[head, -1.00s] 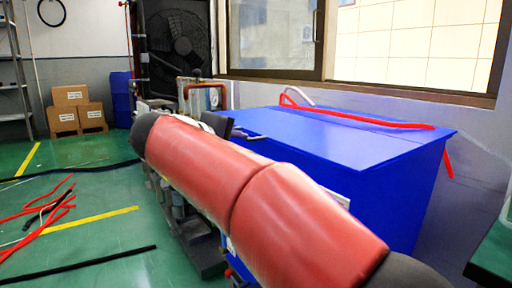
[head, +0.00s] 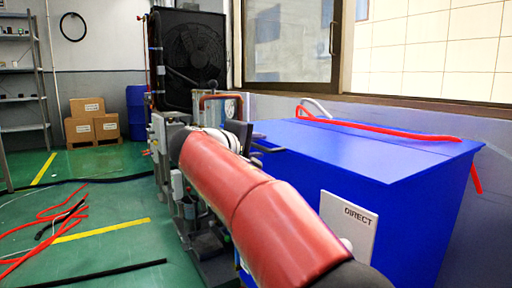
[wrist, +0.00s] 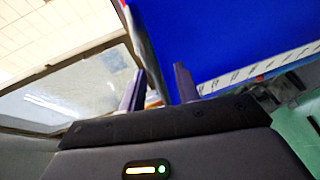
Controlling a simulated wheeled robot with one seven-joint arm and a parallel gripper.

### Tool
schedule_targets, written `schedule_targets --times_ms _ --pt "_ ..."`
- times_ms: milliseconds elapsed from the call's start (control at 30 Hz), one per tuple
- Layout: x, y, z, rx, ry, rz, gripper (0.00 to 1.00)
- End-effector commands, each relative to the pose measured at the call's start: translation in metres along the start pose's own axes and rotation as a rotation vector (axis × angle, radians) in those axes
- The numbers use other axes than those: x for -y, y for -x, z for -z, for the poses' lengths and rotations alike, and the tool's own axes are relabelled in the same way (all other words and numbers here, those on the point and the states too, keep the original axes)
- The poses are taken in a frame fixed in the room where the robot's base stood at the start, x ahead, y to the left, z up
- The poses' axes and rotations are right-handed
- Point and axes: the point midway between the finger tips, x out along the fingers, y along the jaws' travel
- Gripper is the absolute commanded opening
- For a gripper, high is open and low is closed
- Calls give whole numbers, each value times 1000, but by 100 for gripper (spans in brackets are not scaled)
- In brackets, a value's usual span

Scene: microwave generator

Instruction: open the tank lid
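The blue tank (head: 410,235) stands to the right in the head view, against the wall under the window. Its flat blue lid (head: 365,155) lies down on it. A thin dark bar (head: 270,149) sticks out at the lid's near left corner. My red-sleeved arm reaches forward along the tank's left side, and my gripper (head: 240,133) is by that corner, partly hidden behind the wrist. In the wrist view my gripper (wrist: 160,88) has its two fingers apart with nothing clearly between them. A large blue surface (wrist: 240,35) of the tank fills the upper right there; contact cannot be told.
Red hoses (head: 380,128) lie across the lid's back edge. Machinery (head: 195,215) stands left of the tank, with a black fan unit (head: 190,50) behind. Cardboard boxes (head: 95,120) stand at the back left. Hoses (head: 45,228) lie on the mostly open green floor (head: 110,195).

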Motion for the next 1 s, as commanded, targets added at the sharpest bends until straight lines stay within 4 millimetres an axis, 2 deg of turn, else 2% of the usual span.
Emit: schedule_targets --times_ms 133,367,767,867,1000 --pt "0 0 0 0 0 0 30" --pt "0 0 0 0 0 1 0" --pt "-4 1 0 0 0 1 0" --pt "-13 3 1 0 0 0 0" --pt "-36 6 2 -1 -1 -1 0"
